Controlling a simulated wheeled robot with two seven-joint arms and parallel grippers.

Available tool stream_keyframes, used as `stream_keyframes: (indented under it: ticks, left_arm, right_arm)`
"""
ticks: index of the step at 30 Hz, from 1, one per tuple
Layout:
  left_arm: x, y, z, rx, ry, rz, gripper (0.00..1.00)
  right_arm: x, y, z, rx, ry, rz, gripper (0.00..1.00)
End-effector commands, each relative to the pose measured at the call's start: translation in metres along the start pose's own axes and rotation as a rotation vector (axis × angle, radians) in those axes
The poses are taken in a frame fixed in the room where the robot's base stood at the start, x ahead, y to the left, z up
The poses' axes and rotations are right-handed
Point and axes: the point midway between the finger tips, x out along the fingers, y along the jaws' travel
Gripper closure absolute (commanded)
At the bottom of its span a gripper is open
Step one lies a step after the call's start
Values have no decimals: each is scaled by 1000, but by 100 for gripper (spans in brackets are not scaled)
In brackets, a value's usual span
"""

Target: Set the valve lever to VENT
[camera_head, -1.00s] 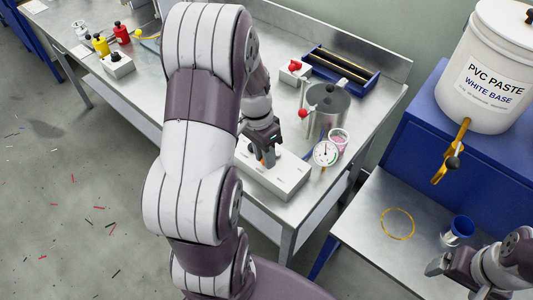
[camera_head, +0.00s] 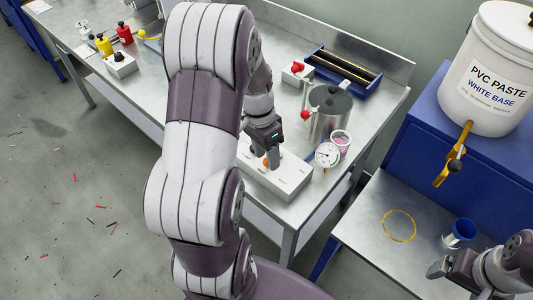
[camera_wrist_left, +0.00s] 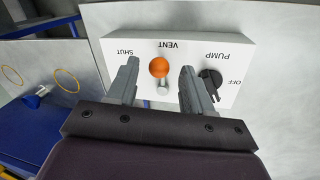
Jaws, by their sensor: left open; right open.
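The valve lever has an orange ball (camera_wrist_left: 159,67) on a short metal stem. It rises from a white box (camera_wrist_left: 140,40) with the words SHUT, VENT and PUMP, seen upside down. In the left wrist view the ball appears just below VENT, right of SHUT. My left gripper (camera_wrist_left: 158,75) is open, with one finger on each side of the ball and gaps visible. In the head view the left gripper (camera_head: 268,155) is over the box (camera_head: 285,180), partly hiding the ball (camera_head: 266,162). My right gripper (camera_head: 437,268) is open, far from the box.
A black knob (camera_wrist_left: 212,80) sits near PUMP and OFF.

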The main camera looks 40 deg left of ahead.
Motion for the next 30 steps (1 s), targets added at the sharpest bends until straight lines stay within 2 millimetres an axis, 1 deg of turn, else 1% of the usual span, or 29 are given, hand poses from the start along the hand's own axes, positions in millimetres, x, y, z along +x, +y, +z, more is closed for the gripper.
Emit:
stream_keyframes:
  ticks: [5, 6, 8, 9, 12, 15, 17, 30]
  left_arm:
    - [-44, -1, -1, 0, 7, -6, 49]
    - [-61, 0, 0, -1, 4, -4, 49]
    - [-80, 1, 0, -1, 2, -2, 49]
    - [-94, 2, 0, -1, 1, -1, 49]
    - [-112, 2, 0, -1, 1, -1, 49]
    - [-121, 1, 0, -1, 1, -1, 49]
    - [-122, 0, 1, -1, 1, -1, 49]
    - [-120, 0, 0, 0, 1, -1, 49]
  right_arm:
    - [-1, 0, 0, 0, 0, 0, 13]
    - [-12, 0, -1, 0, -1, 0, 13]
    - [-25, 0, -3, 0, 0, 0, 13]
    - [-38, 0, -5, 0, 0, 0, 13]
    - [-56, 0, -7, 0, 1, 0, 13]
    - [-64, 0, -8, 0, 1, 0, 13]
    - [-65, 0, -8, 0, 0, 0, 13]
    - [-63, 0, -8, 0, 0, 0, 13]
